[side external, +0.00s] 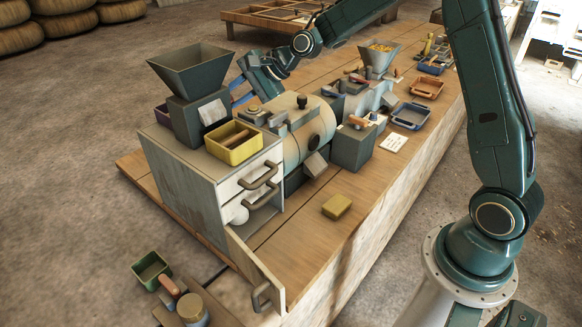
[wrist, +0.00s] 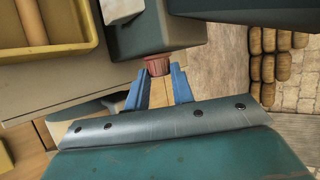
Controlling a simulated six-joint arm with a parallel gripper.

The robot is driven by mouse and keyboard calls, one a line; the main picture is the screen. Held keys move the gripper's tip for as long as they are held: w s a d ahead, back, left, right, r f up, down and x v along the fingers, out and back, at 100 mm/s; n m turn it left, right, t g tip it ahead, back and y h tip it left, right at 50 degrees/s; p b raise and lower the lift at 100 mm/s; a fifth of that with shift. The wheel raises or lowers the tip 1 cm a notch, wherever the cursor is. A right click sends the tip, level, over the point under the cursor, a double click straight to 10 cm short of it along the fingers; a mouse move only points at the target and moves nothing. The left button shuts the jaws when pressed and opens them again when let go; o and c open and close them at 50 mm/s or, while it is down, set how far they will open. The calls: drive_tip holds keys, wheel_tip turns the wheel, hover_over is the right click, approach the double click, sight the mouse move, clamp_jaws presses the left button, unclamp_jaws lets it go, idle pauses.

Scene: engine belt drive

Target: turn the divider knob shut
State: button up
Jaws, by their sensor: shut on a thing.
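A small reddish knob (wrist: 158,66), which I take for the divider knob, sticks out of a dark grey block (wrist: 150,36) in the wrist view. My gripper (wrist: 159,72) has its two blue fingertips at either side of the knob and is shut on it. In the side view my gripper (side external: 238,94) reaches in behind the dark block (side external: 197,116) under the grey hopper (side external: 190,68). The knob is hidden there by the block. I cannot tell how far the knob is turned.
A yellow tray (side external: 258,147) with wooden rollers sits on the pale cabinet (side external: 178,172), beside the block. The cabinet's lower front hangs open. A cream drum (side external: 309,145) stands close to my gripper. A yellow block (side external: 337,206) lies on the bench (side external: 300,237), with bare wood around it.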

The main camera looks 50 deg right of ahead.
drive_tip(key=shift+s+f+n+t+y, duration=0.1)
drive_tip(key=shift+f+n+t+y, duration=0.1)
drive_tip(key=shift+t, duration=0.65)
drive_tip(key=shift+s+f+n+t+y, duration=0.1)
drive_tip(key=shift+f+n+t, duration=0.1)
drive_tip(key=shift+t, duration=0.65)
drive_tip(key=shift+f+n+t, duration=0.1)
drive_tip(key=shift+n+t, duration=0.2)
drive_tip(key=shift+t, duration=0.3)
drive_tip(key=o, duration=1)
drive_tip(key=shift+s, duration=0.1)
drive_tip(key=v, duration=1.3)
drive_tip(key=shift+s+d, duration=0.25)
